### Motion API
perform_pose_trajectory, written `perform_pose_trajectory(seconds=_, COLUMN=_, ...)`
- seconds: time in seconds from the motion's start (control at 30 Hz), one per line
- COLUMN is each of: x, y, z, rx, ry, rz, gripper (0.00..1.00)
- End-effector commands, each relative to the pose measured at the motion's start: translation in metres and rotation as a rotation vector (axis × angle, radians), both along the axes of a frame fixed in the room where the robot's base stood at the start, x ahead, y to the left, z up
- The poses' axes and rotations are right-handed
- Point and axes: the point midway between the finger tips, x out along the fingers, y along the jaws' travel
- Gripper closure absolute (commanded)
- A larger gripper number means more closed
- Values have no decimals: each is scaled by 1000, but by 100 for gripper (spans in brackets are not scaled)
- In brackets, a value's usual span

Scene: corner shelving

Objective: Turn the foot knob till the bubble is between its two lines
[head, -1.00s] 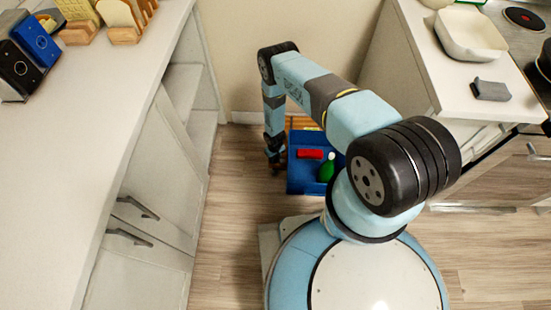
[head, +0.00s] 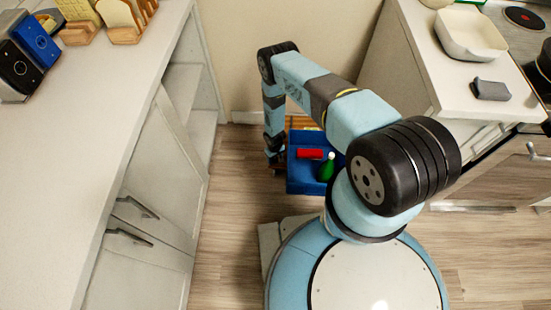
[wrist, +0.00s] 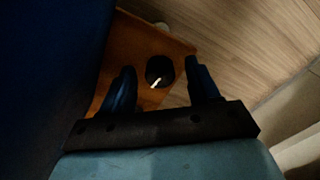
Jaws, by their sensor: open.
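A dark round knob (wrist: 160,71) with a pale mark on its top sits at the edge of an orange-brown wooden board (wrist: 128,40) in the wrist view. My gripper (wrist: 160,66) is open, with one finger left of the knob and one right of it, and gaps on both sides. I cannot tell how far the fingertips reach down beside it. In the head view my gripper (head: 276,165) points down at the left side of a blue bin (head: 303,184), and the board (head: 301,122) shows behind the bin. The bubble and its two lines cannot be made out.
The blue bin holds a red block (head: 310,154) and a green bottle (head: 327,168). A white cabinet with a long counter (head: 90,130) is on the left. Another counter (head: 425,60) stands on the right.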

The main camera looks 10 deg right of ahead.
Motion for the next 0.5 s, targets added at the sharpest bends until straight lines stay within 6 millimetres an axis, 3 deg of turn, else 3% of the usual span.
perform_pose_trajectory(seconds=0.27, x=1, y=1, z=8, rx=0, ry=-1, rz=0, gripper=39)
perform_pose_trajectory(seconds=0.5, x=2, y=1, z=41, rx=1, ry=-2, rz=0, gripper=39)
